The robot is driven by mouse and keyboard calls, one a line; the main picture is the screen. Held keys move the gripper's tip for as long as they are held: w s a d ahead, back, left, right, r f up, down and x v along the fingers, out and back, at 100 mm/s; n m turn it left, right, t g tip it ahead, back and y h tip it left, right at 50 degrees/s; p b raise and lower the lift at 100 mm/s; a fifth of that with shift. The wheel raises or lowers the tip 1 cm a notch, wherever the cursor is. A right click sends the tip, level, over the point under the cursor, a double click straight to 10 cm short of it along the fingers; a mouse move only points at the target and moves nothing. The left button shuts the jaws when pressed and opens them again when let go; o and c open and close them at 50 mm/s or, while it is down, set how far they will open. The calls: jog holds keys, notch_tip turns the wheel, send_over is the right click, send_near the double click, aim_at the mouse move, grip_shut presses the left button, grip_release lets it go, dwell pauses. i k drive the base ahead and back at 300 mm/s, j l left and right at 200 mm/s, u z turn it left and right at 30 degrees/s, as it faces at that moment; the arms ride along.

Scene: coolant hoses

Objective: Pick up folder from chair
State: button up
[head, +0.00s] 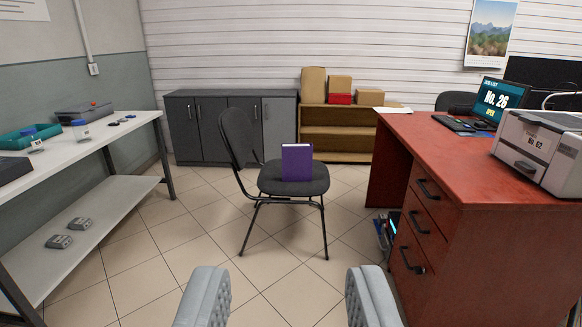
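A purple folder (297,163) stands upright on the seat of a dark grey chair (233,140) in the middle of the head view. The chair has thin black legs and its backrest is on the left side. My gripper (286,297) is at the bottom of the view, its two light grey fingers wide apart with nothing between them. It is well short of the chair, with open floor between them. The folder's back side is hidden.
A white workbench (125,128) with bins and small parts runs along the left. A red-brown desk (470,190) with a printer (540,145) and monitor stands right. Grey cabinets (215,128) and a wooden shelf (335,142) are behind. Tiled floor ahead is clear.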

aim_at(297, 159)
jog(key=i, duration=1.7)
jog(key=i+u, duration=0.1)
jog(key=i, duration=0.65)
jog(key=i+l+u, duration=0.15)
jog(key=i, duration=0.6)
jog(key=i+l+u, duration=0.15)
jog(key=j, duration=0.05)
